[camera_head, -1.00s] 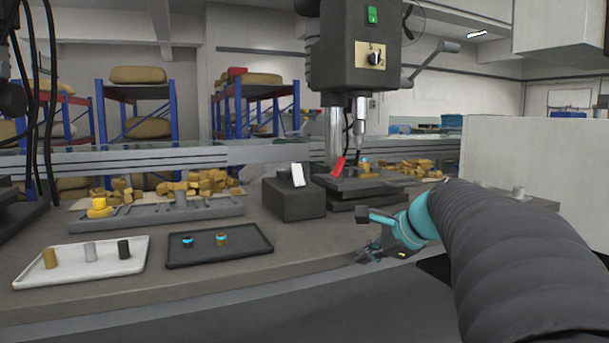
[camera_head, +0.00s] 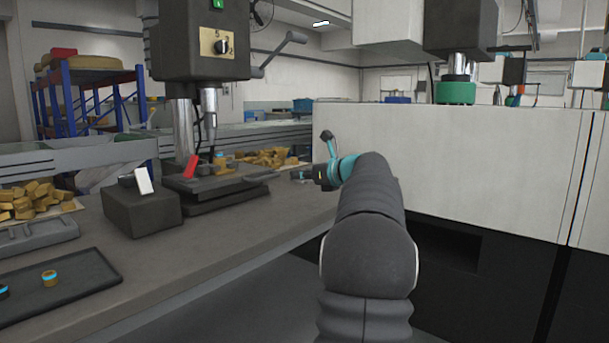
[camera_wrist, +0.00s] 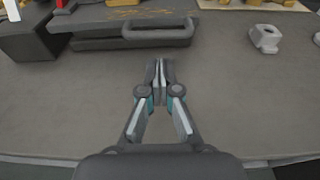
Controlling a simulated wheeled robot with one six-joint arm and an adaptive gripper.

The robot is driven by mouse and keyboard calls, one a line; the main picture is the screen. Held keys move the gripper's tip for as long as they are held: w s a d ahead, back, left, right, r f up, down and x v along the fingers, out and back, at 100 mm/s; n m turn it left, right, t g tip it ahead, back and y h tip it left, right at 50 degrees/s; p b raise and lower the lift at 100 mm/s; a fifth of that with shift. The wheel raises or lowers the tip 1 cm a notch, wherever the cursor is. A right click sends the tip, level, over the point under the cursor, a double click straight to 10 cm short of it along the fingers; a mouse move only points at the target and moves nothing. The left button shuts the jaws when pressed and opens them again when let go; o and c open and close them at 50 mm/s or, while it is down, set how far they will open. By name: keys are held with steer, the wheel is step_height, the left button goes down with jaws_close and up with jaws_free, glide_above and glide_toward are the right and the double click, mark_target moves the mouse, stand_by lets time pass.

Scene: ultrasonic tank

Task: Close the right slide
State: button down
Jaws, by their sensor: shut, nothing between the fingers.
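My gripper (camera_wrist: 160,72) is shut and empty in the wrist view, its fingertips together above the bare grey bench top. In the head view my gripper (camera_head: 300,175) is small and partly hidden by my own wrist, over the bench's right end beside a large white-sided cabinet (camera_head: 450,160). I cannot pick out the right slide in either view. The cabinet's visible white side shows no slide that I can tell.
A drill press (camera_head: 205,40) stands on the bench (camera_head: 260,225), left of my arm. A dark block with a white switch (camera_head: 142,210) stands near it. A dark tray (camera_head: 70,290) lies at the left. A grey metal part (camera_wrist: 265,38) lies on the bench. The bench front is clear.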

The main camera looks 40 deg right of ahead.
mark_target(270, 176)
steer(key=x, duration=0.9)
steer(key=shift+w+f, duration=0.1)
steer(key=shift+p, duration=0.3)
